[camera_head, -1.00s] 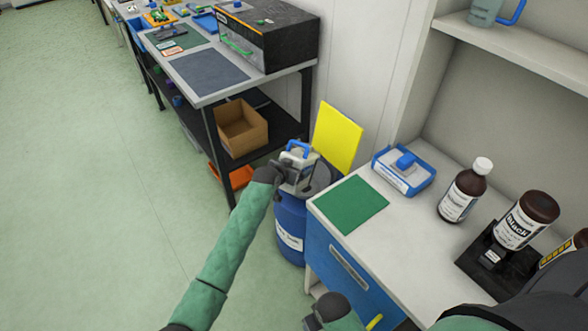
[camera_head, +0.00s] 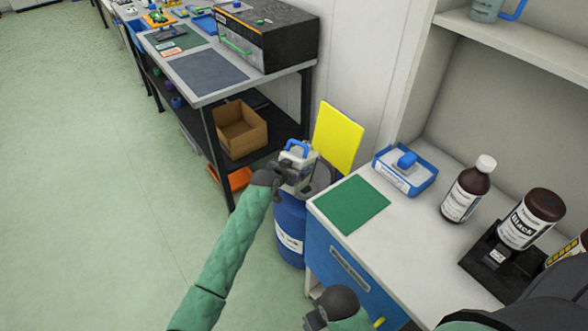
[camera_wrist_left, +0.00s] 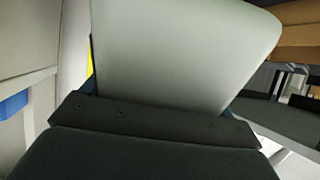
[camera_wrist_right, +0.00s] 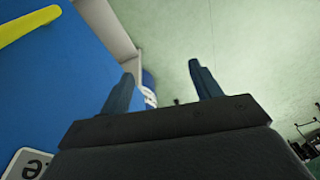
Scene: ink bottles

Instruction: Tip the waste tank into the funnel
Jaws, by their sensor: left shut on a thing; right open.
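The waste tank (camera_head: 299,158) is a small pale container with a blue handle. My left gripper (camera_head: 284,172) is shut on it and holds it over the grey funnel (camera_head: 321,180) on top of the blue drum (camera_head: 291,224). In the head view the tank looks slightly tilted; whether anything flows out cannot be seen. In the left wrist view the tank's pale wall (camera_wrist_left: 185,50) fills the space between the fingers. My right gripper (camera_wrist_right: 165,82) is open and empty, low beside the blue cabinet front (camera_wrist_right: 60,90).
A yellow panel (camera_head: 338,138) stands behind the drum. The white counter (camera_head: 405,225) holds a green mat (camera_head: 350,204), a blue-rimmed tray (camera_head: 404,172) and brown bottles (camera_head: 467,188). A dark-legged bench (camera_head: 208,75) stands at the left. The floor (camera_head: 100,180) is clear.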

